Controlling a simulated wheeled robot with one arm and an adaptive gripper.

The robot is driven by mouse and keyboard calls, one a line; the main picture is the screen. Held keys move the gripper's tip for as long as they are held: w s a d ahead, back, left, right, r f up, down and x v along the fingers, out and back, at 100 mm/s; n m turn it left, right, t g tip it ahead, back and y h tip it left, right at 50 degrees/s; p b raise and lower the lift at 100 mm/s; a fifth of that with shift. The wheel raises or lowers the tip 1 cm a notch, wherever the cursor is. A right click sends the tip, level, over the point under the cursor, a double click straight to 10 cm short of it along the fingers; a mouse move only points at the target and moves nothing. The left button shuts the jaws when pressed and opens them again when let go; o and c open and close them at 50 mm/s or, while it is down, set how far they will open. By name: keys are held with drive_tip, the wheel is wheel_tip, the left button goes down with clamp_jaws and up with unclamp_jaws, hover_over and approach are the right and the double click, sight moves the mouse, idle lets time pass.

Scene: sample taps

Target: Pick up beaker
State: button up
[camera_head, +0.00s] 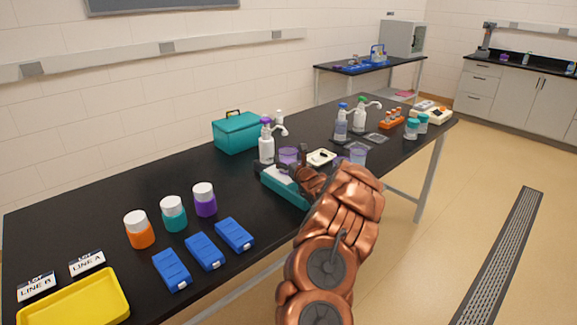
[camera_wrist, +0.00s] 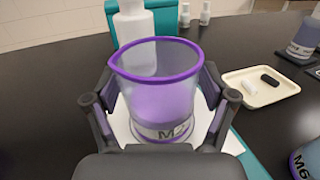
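In the wrist view a clear beaker (camera_wrist: 155,98) with a purple rim, purple contents and a partly hidden "M" label stands upright between the fingers of my gripper (camera_wrist: 165,105). The fingers are spread on its left and right sides; I see no clear grip on it. A white and teal surface shows under and around it. Another beaker (camera_head: 358,153) stands to the right; part of a labelled one (camera_wrist: 307,160) shows in the wrist view.
A white wash bottle (camera_head: 267,147) and a teal case (camera_head: 237,133) stand behind the beaker. A small cream tray (camera_head: 312,161) with a black and a white piece lies to its right. Capped jars (camera_head: 173,213), blue boxes (camera_head: 204,251) and a yellow tray (camera_head: 75,298) are at the left.

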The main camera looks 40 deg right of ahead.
drive_tip(key=c, duration=1)
drive_tip(key=shift+o, duration=0.2)
drive_tip(key=shift+r, duration=0.1)
